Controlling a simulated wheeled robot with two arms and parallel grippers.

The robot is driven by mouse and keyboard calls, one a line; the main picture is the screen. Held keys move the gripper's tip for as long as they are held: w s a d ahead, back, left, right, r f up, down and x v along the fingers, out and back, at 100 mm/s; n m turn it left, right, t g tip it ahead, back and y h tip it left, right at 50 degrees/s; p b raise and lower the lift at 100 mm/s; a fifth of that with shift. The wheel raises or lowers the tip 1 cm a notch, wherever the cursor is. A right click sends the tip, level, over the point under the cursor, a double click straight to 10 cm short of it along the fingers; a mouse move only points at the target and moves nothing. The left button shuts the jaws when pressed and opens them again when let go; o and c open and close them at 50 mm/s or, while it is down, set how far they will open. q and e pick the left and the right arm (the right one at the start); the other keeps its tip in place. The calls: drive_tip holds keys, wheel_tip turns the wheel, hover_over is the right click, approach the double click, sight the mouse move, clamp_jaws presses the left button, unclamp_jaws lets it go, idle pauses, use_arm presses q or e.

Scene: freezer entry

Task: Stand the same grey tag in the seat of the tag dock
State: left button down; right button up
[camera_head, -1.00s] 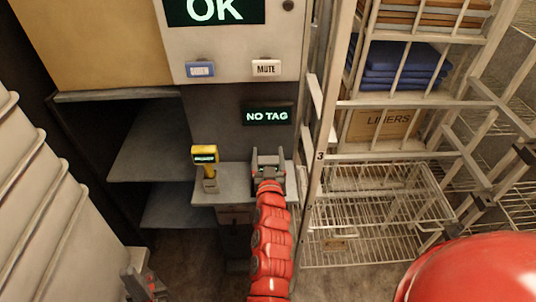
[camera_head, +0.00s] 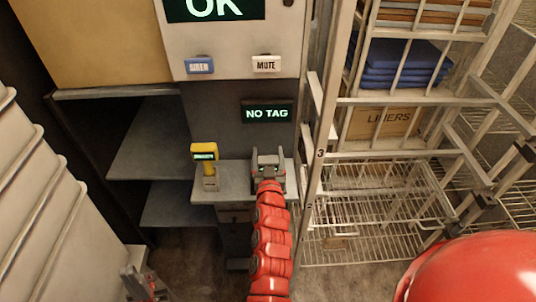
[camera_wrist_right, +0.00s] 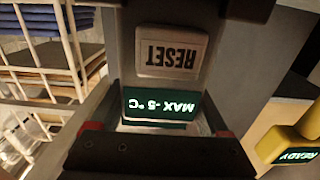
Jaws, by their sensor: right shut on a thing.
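My right gripper (camera_head: 267,162) is at the small grey ledge (camera_head: 232,187) below the NO TAG display (camera_head: 267,113). It is shut on the grey tag, whose dark green screen (camera_wrist_right: 160,105) reads MAX -5 °C upside down between the fingers in the right wrist view. In the head view the hand mostly covers the tag. The seat of the tag dock is hidden around the hand, so I cannot tell whether the tag touches it. My left gripper (camera_head: 146,284) is low at the left, partly cut off; its opening is unclear.
A yellow device (camera_head: 204,163) stands left of the right hand; its screen reads READY in the right wrist view (camera_wrist_right: 300,152). That view also shows a RESET button (camera_wrist_right: 172,51). A wire rack (camera_head: 375,205) stands close on the right. SIREN and MUTE buttons are above.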

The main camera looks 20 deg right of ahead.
drive_tip(key=shift+f, duration=0.35)
idle(0.3)
drive_tip(key=o, duration=1)
drive_tip(key=shift+o, duration=0.2)
